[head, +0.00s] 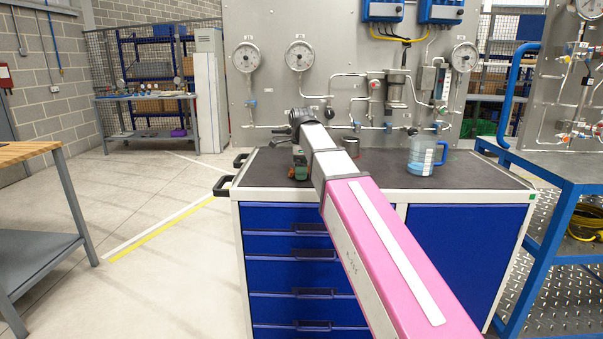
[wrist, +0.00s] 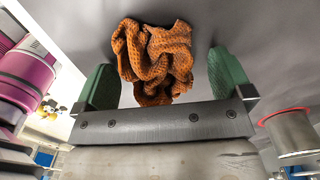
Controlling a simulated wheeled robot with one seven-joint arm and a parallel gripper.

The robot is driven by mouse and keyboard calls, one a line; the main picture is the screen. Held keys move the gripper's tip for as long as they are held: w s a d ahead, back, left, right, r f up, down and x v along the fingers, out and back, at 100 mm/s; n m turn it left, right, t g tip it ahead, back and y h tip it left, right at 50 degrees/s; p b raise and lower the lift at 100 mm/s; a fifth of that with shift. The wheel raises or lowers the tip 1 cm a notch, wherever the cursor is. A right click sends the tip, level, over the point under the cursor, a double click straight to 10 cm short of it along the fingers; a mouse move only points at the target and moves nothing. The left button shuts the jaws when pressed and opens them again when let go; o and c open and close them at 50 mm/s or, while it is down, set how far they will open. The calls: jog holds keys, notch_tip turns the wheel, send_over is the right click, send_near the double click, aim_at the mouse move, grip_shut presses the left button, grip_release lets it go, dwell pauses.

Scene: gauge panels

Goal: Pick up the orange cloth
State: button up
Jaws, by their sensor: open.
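The orange cloth (wrist: 152,58) lies crumpled in a heap on the dark grey top of the blue cabinet (head: 450,172). In the wrist view it sits between and slightly beyond the two green fingers of my gripper (wrist: 162,62). The fingers stand apart, one on each side of the cloth, with a visible gap at each side. I cannot tell how far above the surface they are. In the head view my gripper (head: 300,168) points down over the left part of the cabinet top.
A metal can with a red rim (wrist: 290,132) stands right of my gripper in the wrist view. A blue-handled clear jug (head: 422,156) stands farther right on the cabinet. A gauge panel (head: 270,95) rises behind. A blue cart (head: 560,178) is at the right.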

jog(key=c, duration=1.1)
jog(key=shift+r, duration=0.1)
jog(key=shift+r, duration=0.4)
jog(key=r, duration=0.3)
jog(key=shift+s+a+r, duration=0.15)
jog(key=shift+a+r, duration=0.05)
jog(key=shift+r, duration=0.15)
jog(key=s+a+r, duration=0.4)
jog(key=s+a, duration=0.1)
jog(key=s+a+r, duration=0.2)
jog(key=a, duration=0.1)
jog(key=shift+s+a+r, duration=0.15)
jog(key=shift+s, duration=0.15)
